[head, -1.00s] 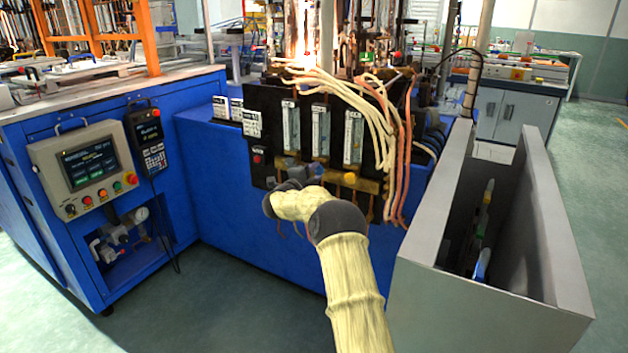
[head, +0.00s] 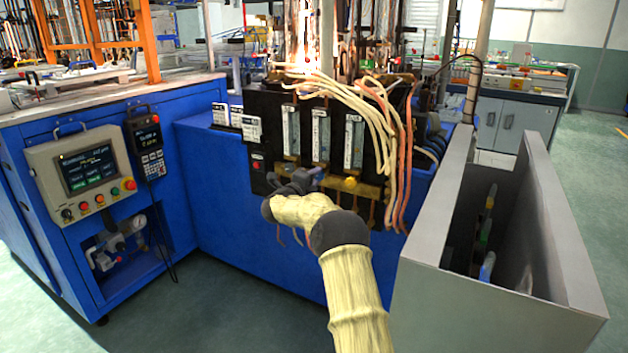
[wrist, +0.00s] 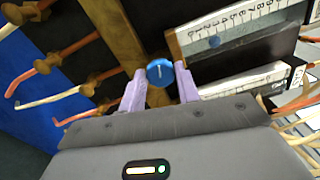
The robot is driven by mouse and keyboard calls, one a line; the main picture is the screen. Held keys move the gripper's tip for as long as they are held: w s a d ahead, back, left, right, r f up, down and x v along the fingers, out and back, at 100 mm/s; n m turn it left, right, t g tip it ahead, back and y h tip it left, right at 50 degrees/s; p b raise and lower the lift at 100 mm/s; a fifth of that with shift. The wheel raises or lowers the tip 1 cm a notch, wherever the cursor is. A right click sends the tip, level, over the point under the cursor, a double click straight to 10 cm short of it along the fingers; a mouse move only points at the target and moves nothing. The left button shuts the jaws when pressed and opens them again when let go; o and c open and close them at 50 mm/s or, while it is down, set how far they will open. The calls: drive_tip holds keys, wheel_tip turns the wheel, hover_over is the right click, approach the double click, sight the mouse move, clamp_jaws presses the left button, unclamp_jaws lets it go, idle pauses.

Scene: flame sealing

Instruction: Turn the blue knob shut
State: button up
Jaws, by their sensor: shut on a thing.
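The blue knob (wrist: 160,73) shows in the wrist view as a round cap with a pale line across its face. It sits on a brass manifold bar (wrist: 122,40) below the flow meters. My gripper (wrist: 160,85) has its two pale purple fingers on either side of the knob and is shut on it. In the head view my gripper (head: 296,181) is at the front of the black flow-meter panel (head: 268,105), and my own arm and hand hide the knob there.
A yellow knob (head: 350,183) sits right of my gripper on the same manifold. Cream and reddish hoses (head: 385,125) hang at the panel's right side. A grey open-topped bin (head: 500,295) stands at the right. A control box (head: 85,175) is at the left.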

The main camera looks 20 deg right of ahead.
drive_tip(key=o, duration=1)
drive_tip(key=p+v, duration=0.3)
drive_tip(key=v, duration=1.4)
drive_tip(key=shift+s+a+f, duration=0.1)
drive_tip(key=shift+s+a, duration=0.05)
